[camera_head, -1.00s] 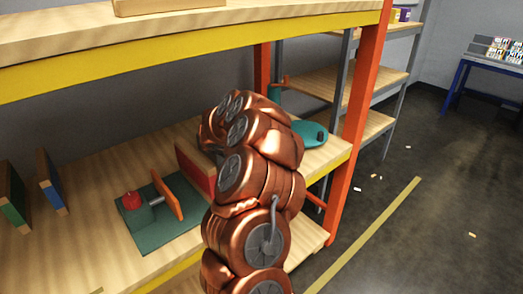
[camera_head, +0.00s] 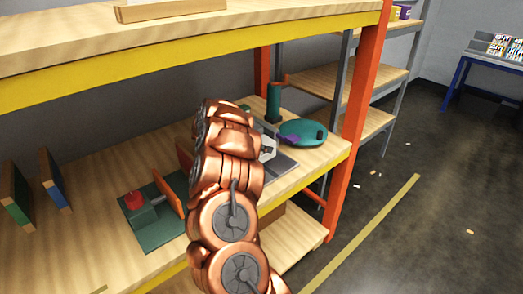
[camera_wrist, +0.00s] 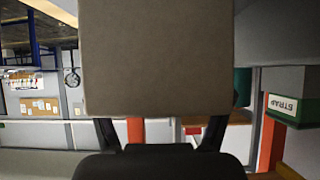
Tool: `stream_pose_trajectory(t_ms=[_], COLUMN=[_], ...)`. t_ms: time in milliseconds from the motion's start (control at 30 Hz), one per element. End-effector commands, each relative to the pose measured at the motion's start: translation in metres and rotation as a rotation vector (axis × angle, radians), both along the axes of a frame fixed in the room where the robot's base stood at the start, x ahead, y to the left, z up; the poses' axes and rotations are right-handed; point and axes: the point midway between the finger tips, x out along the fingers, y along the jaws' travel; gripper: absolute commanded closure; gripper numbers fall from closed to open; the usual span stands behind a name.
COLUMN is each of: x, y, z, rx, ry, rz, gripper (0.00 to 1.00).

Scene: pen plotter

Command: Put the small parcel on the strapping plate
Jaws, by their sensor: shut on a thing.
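My gripper (camera_wrist: 158,128) is shut on a plain brownish-grey box, the small parcel (camera_wrist: 157,60), which fills the upper middle of the wrist view between the two dark fingers. In the head view my copper arm reaches over the shelf and hides the parcel and most of the gripper. A green sign reading STRAP (camera_wrist: 285,108) shows at the right of the wrist view. In the head view a grey plate (camera_head: 284,165) lies right of my arm, partly hidden, beside a round teal plate (camera_head: 297,127). I cannot tell which is the strapping plate.
A green base (camera_head: 150,236) with a red knob (camera_head: 133,199) and an orange upright panel (camera_head: 168,194) stands left of my arm. Green- and blue-edged boards stand further left. A green post (camera_head: 273,102) rises behind the teal plate. An upper shelf (camera_head: 200,53) overhangs; an orange upright (camera_head: 357,120) stands right.

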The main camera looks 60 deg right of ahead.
Motion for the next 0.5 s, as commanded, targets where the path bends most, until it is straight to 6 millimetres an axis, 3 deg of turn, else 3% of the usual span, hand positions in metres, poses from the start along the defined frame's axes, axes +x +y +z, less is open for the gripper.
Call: stream_pose_trajectory(t_ms=[200, 500], x=[-0.001, -0.001], y=[0.000, 0.000], z=[-0.023, -0.025], rx=[0.001, 0.000], ry=[0.006, 0.003], rz=[0.000, 0.000], gripper=[0.89, 0.89])
